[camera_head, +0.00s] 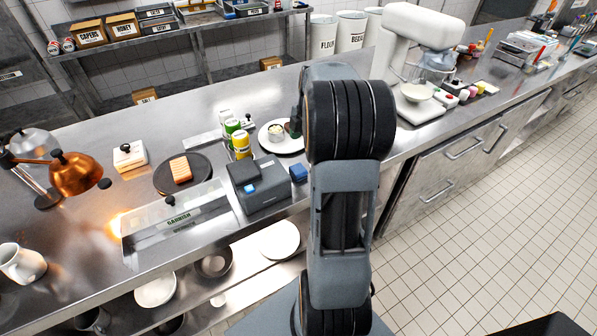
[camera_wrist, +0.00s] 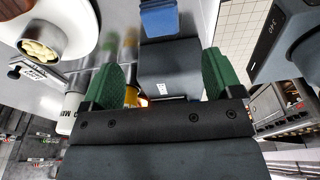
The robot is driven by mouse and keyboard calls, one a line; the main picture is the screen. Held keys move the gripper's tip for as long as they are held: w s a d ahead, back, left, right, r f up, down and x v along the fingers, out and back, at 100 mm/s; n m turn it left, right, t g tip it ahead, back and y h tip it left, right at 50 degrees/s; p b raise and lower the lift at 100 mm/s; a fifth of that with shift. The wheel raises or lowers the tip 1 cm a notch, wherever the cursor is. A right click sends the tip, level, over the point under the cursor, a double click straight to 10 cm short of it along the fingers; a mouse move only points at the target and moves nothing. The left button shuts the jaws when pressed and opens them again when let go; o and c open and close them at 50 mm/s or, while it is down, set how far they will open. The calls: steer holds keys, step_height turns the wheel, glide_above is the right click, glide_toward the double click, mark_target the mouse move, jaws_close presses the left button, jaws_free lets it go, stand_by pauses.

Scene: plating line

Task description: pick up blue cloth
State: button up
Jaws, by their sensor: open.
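The blue cloth (camera_head: 298,172) is a small folded block on the steel counter, just right of the dark grey printer-like box (camera_head: 260,185). In the wrist view the cloth (camera_wrist: 158,18) shows at the top centre, beyond the gap between the fingers, with the dark box (camera_wrist: 170,65) nearer. My gripper (camera_wrist: 164,80) has two green fingers spread wide with nothing held between them. In the head view my arm hides most of the gripper; a dark green part (camera_head: 294,128) shows at the plate's right edge. The gripper is apart from the cloth.
A white plate (camera_head: 268,146) with a small cup (camera_head: 276,133) sits behind the cloth. Yellow and green bottles (camera_head: 241,146) stand left of it. A garnish bin (camera_head: 178,222), a dark round board (camera_head: 205,178) and a copper lamp (camera_head: 76,175) are further left. A white mixer (camera_head: 425,45) stands right.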

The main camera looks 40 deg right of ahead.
mark_target(298, 169)
steer(key=f, duration=0.3)
steer(key=a+f+p, duration=0.1)
steer(key=f, duration=0.3)
steer(key=a+f, duration=0.1)
steer(key=f, duration=0.3)
steer(key=shift+w, duration=0.1)
steer(key=c, duration=1)
steer(key=shift+r, duration=0.1)
steer(key=shift+r, duration=0.6)
steer(key=s+a+r+b, duration=0.1)
steer(key=s+a+r, duration=0.2)
steer(key=s+r, duration=0.3)
steer(key=s+a+r+b, duration=0.1)
steer(key=s+a+r, duration=0.1)
steer(key=s+r, duration=0.3)
steer(key=shift+s+a+r, duration=0.35)
steer(key=shift+s+a, duration=0.05)
steer(key=shift+s, duration=0.5)
